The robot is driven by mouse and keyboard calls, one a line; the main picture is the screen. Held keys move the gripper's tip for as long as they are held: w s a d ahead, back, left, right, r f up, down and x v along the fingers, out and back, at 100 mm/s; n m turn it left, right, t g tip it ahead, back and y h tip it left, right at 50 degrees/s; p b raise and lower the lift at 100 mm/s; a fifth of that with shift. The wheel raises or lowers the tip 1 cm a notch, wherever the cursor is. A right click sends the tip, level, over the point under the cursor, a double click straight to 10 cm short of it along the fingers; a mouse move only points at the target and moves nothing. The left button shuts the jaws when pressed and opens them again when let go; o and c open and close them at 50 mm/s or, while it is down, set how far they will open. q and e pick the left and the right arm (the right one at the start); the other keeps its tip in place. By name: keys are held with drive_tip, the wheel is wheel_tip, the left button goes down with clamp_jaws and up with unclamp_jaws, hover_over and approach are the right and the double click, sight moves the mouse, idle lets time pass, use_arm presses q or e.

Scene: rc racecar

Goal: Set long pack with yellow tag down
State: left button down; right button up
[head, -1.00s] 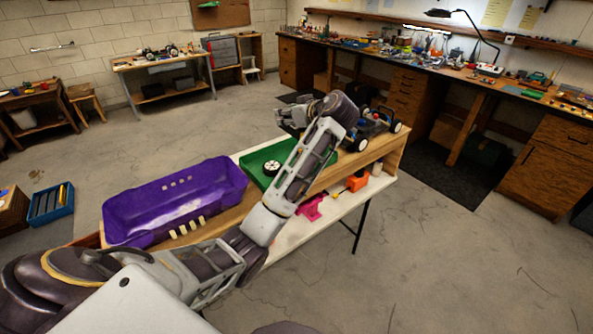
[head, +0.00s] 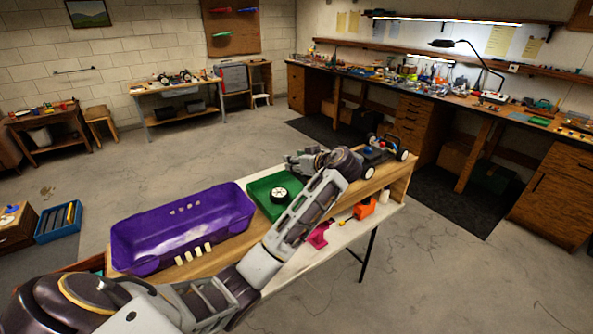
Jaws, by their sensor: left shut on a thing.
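My left gripper (head: 296,161) is low over the far part of the workbench (head: 225,248), just beyond the green tray (head: 262,188) and left of the racecar chassis (head: 367,163). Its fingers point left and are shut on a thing. The forearm and wrist hide most of what is held, so I cannot make out the long pack or its yellow tag clearly. I cannot tell whether the held thing touches the bench. My right gripper is not in view.
Orange (head: 364,208) and magenta (head: 318,236) items sit on the lower white surface.

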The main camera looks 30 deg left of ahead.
use_arm(q)
drive_tip(key=shift+f+p, duration=0.3)
drive_tip(key=shift+f, duration=1.55)
drive_tip(key=c, duration=0.8)
unclamp_jaws()
